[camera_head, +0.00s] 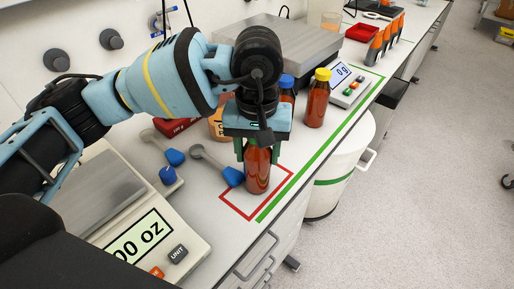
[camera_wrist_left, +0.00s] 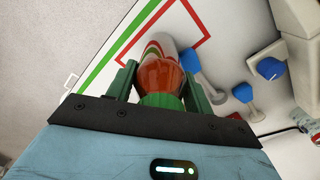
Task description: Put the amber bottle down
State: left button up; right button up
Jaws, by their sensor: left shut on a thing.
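The amber bottle (camera_head: 257,172) is upright between the green fingers of my left gripper (camera_head: 257,146), inside the red square outline (camera_head: 232,209) on the counter. Its base appears at or very close to the counter; I cannot tell whether it touches. My right gripper is not in view.
A blue-capped bottle (camera_head: 287,92) and a yellow-capped bottle (camera_head: 317,100) stand behind the gripper. Blue-ended scoops (camera_head: 212,163) lie left of the bottle. A scale (camera_head: 150,237) is at the front left. A green line (camera_head: 290,184) runs near the counter's right edge.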

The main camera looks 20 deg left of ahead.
pick_arm(q)
jog(key=shift+f, duration=0.2)
jog(key=o, duration=1.1)
jog(key=shift+o, duration=0.2)
jog(key=shift+r, duration=0.2)
notch_tip(320, 180, up, 12)
jog(key=shift+r, duration=0.1)
